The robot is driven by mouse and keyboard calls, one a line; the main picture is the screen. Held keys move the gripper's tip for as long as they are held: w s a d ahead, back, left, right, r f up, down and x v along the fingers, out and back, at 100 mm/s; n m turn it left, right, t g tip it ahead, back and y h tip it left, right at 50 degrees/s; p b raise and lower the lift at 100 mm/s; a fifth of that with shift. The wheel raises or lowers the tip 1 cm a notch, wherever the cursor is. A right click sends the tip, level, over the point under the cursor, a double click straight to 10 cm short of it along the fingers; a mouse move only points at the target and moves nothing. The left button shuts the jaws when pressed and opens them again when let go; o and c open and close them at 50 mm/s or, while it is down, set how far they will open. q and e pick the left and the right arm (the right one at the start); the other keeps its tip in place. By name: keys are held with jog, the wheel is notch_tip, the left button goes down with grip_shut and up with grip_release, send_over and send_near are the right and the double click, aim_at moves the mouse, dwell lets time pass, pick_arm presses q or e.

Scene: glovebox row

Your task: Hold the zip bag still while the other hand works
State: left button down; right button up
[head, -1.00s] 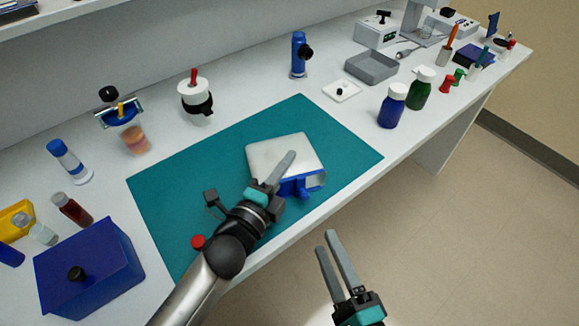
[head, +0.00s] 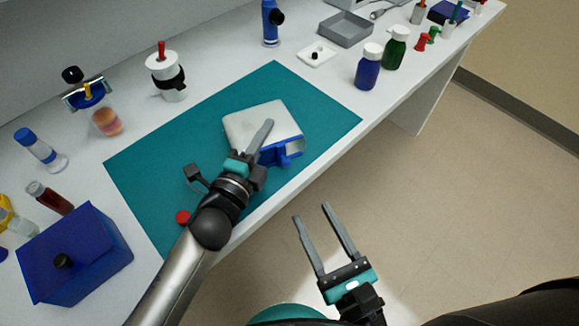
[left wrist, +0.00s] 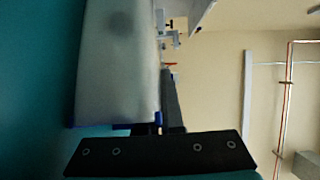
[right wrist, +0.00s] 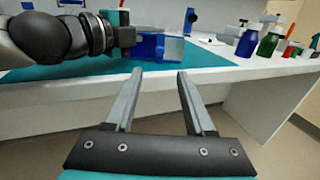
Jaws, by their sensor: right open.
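The zip bag (head: 258,122) is a pale, flat pouch with a blue strip along its near edge. It lies on the teal mat (head: 318,105). My left gripper (head: 262,136) is at the bag's near edge, with one grey finger over its top face. In the left wrist view, the bag (left wrist: 118,65) fills the space beside that finger, which sits near the middle of the jaw; the gripper looks shut on the bag. The other finger is hidden. My right gripper (head: 311,211) is open and empty, off the bench's front edge; it also shows in the right wrist view (right wrist: 160,72).
A blue box (head: 85,250) stands at the near left, with vials beside it. A white jar with a black clamp (head: 167,78) stands behind the mat. Blue (head: 369,68) and green (head: 395,48) bottles and a grey tray (head: 346,30) are to the right. The mat's right part is clear.

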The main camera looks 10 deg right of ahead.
aim_at(287, 166)
jog(key=x, duration=1.1)
jog(key=shift+w+a, duration=0.1)
jog(key=shift+w, duration=0.15)
jog(key=shift+c, duration=0.2)
grip_shut()
dwell(0.7)
